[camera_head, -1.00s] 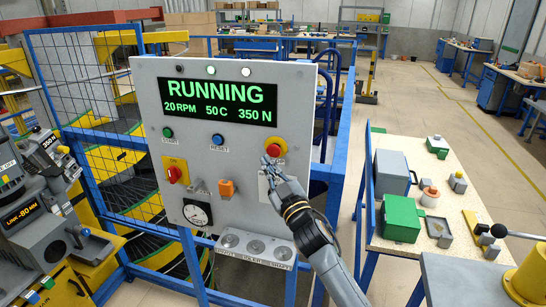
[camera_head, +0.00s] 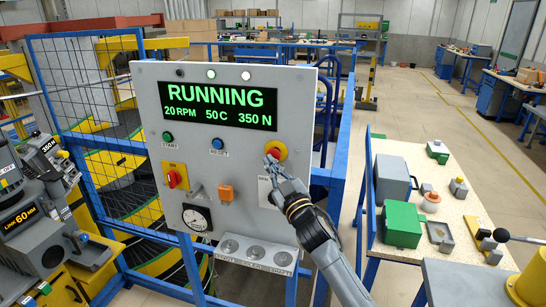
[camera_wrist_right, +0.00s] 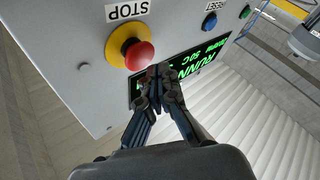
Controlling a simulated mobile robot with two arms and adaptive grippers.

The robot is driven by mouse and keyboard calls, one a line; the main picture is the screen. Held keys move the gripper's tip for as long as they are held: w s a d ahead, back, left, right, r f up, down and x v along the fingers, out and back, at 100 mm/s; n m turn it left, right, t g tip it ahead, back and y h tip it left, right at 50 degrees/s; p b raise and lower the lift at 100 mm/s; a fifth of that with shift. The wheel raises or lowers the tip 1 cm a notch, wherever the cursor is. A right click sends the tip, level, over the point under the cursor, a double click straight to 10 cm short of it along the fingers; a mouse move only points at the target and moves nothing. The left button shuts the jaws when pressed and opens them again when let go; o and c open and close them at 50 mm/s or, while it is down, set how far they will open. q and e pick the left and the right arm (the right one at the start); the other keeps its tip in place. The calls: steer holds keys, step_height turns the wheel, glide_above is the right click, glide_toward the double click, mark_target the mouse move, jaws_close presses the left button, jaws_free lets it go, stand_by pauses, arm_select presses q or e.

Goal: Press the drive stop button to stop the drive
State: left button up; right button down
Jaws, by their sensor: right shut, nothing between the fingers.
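The stop button is a red mushroom head (camera_head: 279,147) on a yellow collar, at the right side of the grey control panel (camera_head: 240,160). It also shows large in the wrist view, its red head (camera_wrist_right: 138,56) beside the STOP label (camera_wrist_right: 127,11). The panel display (camera_head: 220,106) reads RUNNING, 20 RPM, 50 C, 350 N in green. My right gripper (camera_head: 270,160) is shut and empty, its tips just below and left of the red head in the head view. In the wrist view its tips (camera_wrist_right: 160,76) are right beside the head; I cannot tell whether they touch it. My left gripper is not in view.
The panel also carries a green start button (camera_head: 168,136), a blue reset button (camera_head: 217,143), a red rotary switch (camera_head: 175,178) and an orange switch (camera_head: 226,192). A worktable (camera_head: 460,225) with boxes stands at right. A blue mesh fence (camera_head: 80,90) is behind the panel.

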steer(key=shift+w, duration=0.15)
stand_by(0.7)
steer(key=shift+w+d, duration=0.1)
steer(key=shift+w, duration=0.15)
steer(key=shift+w+d+b, duration=0.2)
steer(key=shift+w+b, duration=0.25)
steer(key=shift+w, duration=0.05)
stand_by(0.7)
steer(key=shift+s, duration=0.15)
stand_by(0.3)
steer(key=shift+s+a+p, duration=0.25)
steer(key=shift+s+p, duration=0.25)
steer(key=shift+s, duration=0.25)
steer(key=s, duration=0.1)
steer(key=s+a+p, duration=0.1)
steer(key=s, duration=0.1)
steer(key=s+p, duration=0.1)
steer(key=shift+s+a, duration=0.3)
steer(key=shift+s, duration=0.05)
